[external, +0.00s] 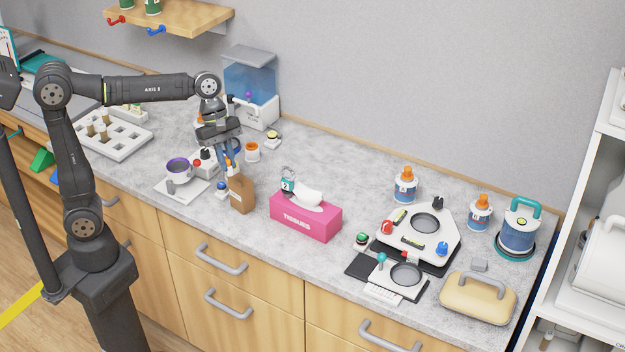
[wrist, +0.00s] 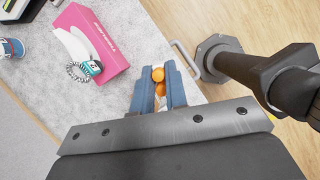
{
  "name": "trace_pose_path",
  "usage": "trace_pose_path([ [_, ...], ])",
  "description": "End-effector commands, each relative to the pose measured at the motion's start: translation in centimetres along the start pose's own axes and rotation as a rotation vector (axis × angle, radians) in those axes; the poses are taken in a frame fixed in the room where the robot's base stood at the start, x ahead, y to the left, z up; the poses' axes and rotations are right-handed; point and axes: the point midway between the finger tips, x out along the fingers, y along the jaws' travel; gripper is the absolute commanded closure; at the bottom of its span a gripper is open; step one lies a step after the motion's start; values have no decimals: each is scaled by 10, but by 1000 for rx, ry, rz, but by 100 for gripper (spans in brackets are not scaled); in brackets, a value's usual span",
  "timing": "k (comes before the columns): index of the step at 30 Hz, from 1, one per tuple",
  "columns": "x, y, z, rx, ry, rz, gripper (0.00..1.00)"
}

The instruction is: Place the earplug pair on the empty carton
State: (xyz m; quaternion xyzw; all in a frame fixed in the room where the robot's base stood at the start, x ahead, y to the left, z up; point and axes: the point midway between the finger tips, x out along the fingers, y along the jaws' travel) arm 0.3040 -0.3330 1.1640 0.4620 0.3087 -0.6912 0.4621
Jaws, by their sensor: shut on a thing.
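My gripper (external: 229,166) is shut on the earplug pair, two small orange pieces (wrist: 158,80) between the blue fingers (wrist: 157,90) in the wrist view. In the external view, a bit of orange shows at the fingertips. A brown carton-like container (external: 241,193) with a small pale label stands near the counter's front edge. My fingertips are close to its top; I cannot tell whether they touch. I cannot make this container out in the wrist view.
A pink tissue box (external: 305,216) with a teal tag (external: 288,186) on it stands to the right. A white magnet-like apparatus (external: 448,226) stands farther right.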

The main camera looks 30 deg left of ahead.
Motion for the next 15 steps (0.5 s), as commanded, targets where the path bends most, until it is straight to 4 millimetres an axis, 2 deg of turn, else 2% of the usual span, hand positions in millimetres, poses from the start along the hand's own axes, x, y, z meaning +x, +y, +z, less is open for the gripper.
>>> trace_pose_path([
  [4, 6, 13, -21, -5, 1, -2, 100],
  [15, 28, 67, -91, -4, 0, -2, 100],
])
